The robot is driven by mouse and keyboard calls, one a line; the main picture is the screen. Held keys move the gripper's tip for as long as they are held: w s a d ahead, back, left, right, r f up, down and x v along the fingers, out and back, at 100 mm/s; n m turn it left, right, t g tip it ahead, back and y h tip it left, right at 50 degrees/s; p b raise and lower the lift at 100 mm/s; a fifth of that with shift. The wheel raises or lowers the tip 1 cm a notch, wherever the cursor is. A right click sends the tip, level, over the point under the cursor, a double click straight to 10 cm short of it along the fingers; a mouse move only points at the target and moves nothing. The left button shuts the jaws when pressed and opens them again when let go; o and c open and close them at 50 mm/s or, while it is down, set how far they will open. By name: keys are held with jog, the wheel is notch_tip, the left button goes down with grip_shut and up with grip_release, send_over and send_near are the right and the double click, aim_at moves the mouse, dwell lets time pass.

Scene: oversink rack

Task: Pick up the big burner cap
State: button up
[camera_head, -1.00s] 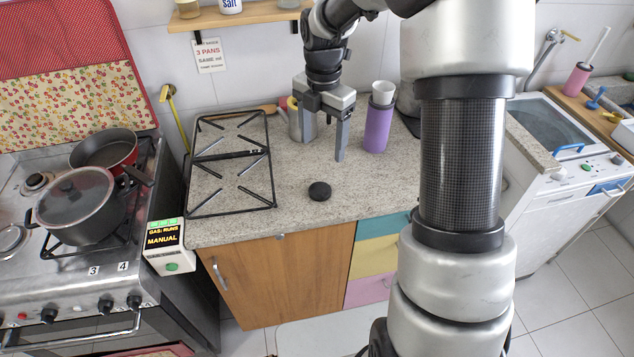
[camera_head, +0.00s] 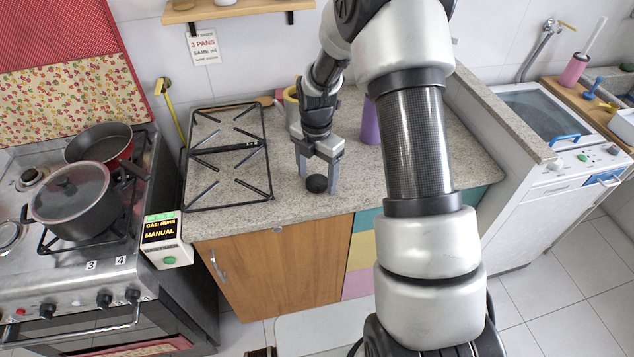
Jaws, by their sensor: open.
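A round black disc, which looks like the big burner cap (camera_head: 316,184), lies flat on the speckled stone counter (camera_head: 370,190) near its front edge. My gripper (camera_head: 318,184) points down at it with its jaws open. One finger stands to the left of the cap and the other to the right, close by its right edge. The fingertips look near the counter surface; whether they touch the cap or counter I cannot tell.
A black pan grate (camera_head: 228,158) lies on the counter to the left. A purple cup (camera_head: 370,122) stands behind my gripper, partly hidden by my arm. A yellowish container (camera_head: 291,103) is behind. The stove (camera_head: 70,270) holds a lidded pot (camera_head: 72,200) and a red pan (camera_head: 98,144).

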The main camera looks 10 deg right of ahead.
jog(key=shift+f, duration=0.2)
jog(key=shift+r, duration=0.1)
jog(key=c, duration=1.1)
